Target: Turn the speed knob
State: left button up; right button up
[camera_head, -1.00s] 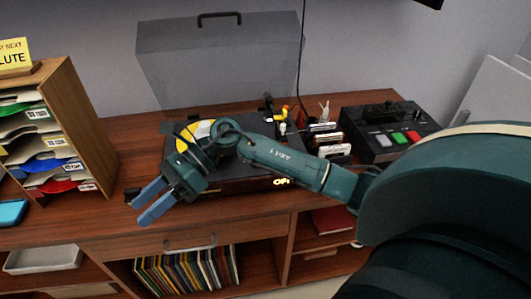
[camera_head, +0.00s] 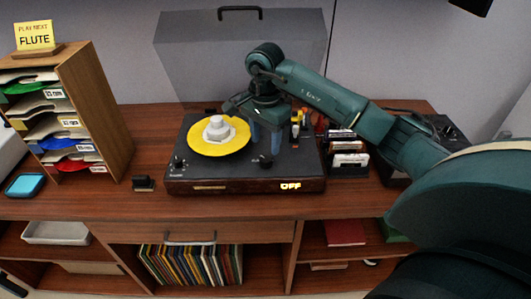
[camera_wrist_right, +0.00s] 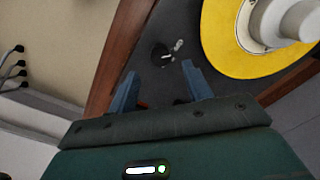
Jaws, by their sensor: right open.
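The turntable (camera_head: 215,187) stands on the wooden cabinet, with a yellow record (camera_head: 207,149) and a white clamp (camera_head: 216,129) on it. One small dark knob (camera_head: 178,163) sits at its front left. Another dark knob (camera_head: 265,161) sits at the front right, by my fingertips. My right gripper (camera_head: 265,150) points down over the deck's right part, open and empty. In the right wrist view, a black knob (camera_wrist_right: 160,55) lies just beyond the gap between the spread blue fingers (camera_wrist_right: 160,82). I cannot tell whether they touch it. No label shows which knob sets speed. My left gripper is not in view.
A lit "OFF" sign (camera_head: 291,186) is on the turntable's front. A raised clear lid (camera_head: 190,60) stands behind. A paper sorter (camera_head: 105,100) is left. Small boxes (camera_head: 348,160) and a dark console (camera_head: 395,175) are right.

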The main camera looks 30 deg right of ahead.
aim_at(266, 158)
notch_tip(266, 158, down, 6)
jog(key=shift+r, duration=0.15)
jog(key=shift+c, duration=0.3)
jog(key=c, duration=0.9)
